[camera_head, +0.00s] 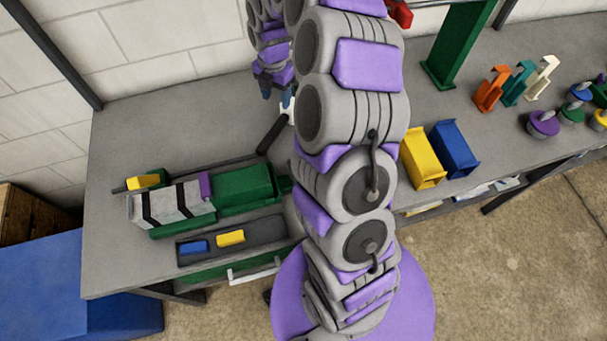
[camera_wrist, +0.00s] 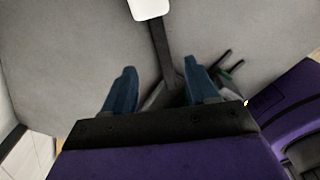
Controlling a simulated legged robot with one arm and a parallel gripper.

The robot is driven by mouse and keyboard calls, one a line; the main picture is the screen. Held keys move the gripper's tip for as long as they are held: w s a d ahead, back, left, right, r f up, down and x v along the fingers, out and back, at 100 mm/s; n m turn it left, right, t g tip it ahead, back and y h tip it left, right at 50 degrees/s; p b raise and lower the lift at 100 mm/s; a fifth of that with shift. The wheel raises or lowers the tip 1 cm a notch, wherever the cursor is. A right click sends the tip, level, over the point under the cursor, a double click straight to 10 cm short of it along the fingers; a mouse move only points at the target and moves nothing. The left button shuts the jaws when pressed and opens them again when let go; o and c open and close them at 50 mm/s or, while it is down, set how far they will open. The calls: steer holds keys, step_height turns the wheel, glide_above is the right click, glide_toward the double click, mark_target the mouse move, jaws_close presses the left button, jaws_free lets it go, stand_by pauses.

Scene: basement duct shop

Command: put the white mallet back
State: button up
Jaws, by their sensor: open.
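The white mallet has a white head and a dark handle. In the wrist view its white head (camera_wrist: 150,9) is cut off by the top edge, and the handle runs down between my fingers. In the head view its dark handle (camera_head: 271,136) lies over the grey bench, and the white head is partly hidden by my arm and gripper. My gripper (camera_wrist: 160,74) is open, its blue fingers on either side of the handle with gaps. It also shows at the far side of the bench in the head view (camera_head: 276,95).
A green and grey machine (camera_head: 245,186) stands on the bench at left, with a dark tray (camera_head: 260,232) in front. Yellow (camera_head: 423,160) and blue (camera_head: 454,149) bins stand right of my arm. A green post (camera_head: 458,45) and several coloured tools are farther right.

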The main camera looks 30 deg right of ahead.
steer(key=s+a+r+m, duration=0.5)
steer(key=s, duration=0.3)
steer(key=s+a+r+m, duration=0.4)
steer(key=s+a+r, duration=0.1)
steer(key=s, duration=0.2)
steer(key=s+a+m, duration=0.1)
steer(key=s+m, duration=0.6)
steer(key=s, duration=0.3)
steer(key=s+a+r+m+g, duration=0.1)
steer(key=s+a+m, duration=0.1)
steer(key=s+m, duration=0.5)
steer(key=s, duration=0.4)
steer(key=shift+s+r+g, duration=0.25)
steer(key=shift+r+g, duration=0.05)
steer(key=shift+a, duration=0.1)
